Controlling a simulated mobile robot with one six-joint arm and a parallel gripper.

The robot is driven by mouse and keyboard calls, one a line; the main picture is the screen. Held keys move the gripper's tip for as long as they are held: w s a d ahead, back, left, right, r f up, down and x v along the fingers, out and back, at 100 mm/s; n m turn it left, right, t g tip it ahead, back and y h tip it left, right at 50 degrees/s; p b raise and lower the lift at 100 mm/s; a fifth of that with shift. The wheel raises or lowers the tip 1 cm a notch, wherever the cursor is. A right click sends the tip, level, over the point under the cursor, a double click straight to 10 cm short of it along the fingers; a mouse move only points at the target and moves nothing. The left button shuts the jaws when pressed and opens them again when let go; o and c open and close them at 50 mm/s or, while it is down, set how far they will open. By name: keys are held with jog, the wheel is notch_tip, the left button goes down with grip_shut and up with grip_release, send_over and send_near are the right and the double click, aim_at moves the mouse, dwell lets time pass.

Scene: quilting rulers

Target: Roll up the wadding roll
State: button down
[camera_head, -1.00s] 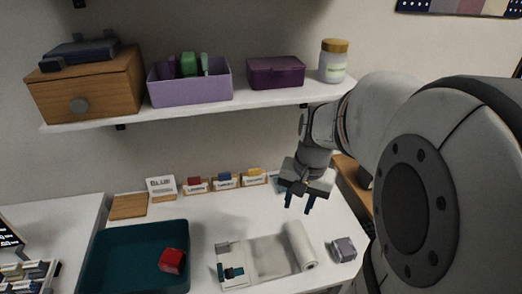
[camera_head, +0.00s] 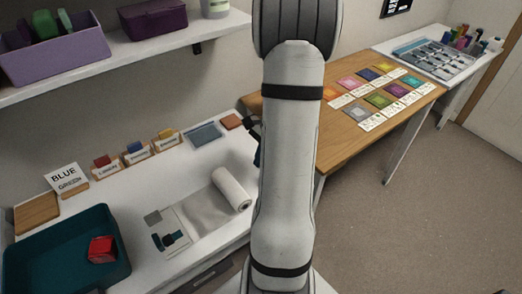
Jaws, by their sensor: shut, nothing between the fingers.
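The wadding roll (camera_head: 231,189) is a white cylinder on the white table. A flat pale strip (camera_head: 205,211) runs from it to the left, so it is partly unrolled. At the strip's left end lie a small grey square (camera_head: 153,217) and a dark teal piece (camera_head: 168,240) on a white patch. My gripper (camera_head: 257,155) shows only as a dark sliver behind my arm, to the right of and beyond the roll. It is shut and empty, apart from the roll. My arm hides most of the gripper and the table right of the roll.
A teal tray (camera_head: 122,250) holding a red block (camera_head: 102,249) stands at the left. Small card stands (camera_head: 137,155) line the wall. A shelf (camera_head: 160,57) with boxes overhangs the back. A wooden table (camera_head: 335,150) with coloured squares is at right.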

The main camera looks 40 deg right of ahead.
aim_at(231, 189)
jog(key=x, duration=0.4)
jog(key=a, duration=0.4)
jog(key=shift+w+f, duration=0.1)
jog(key=shift+f, duration=0.05)
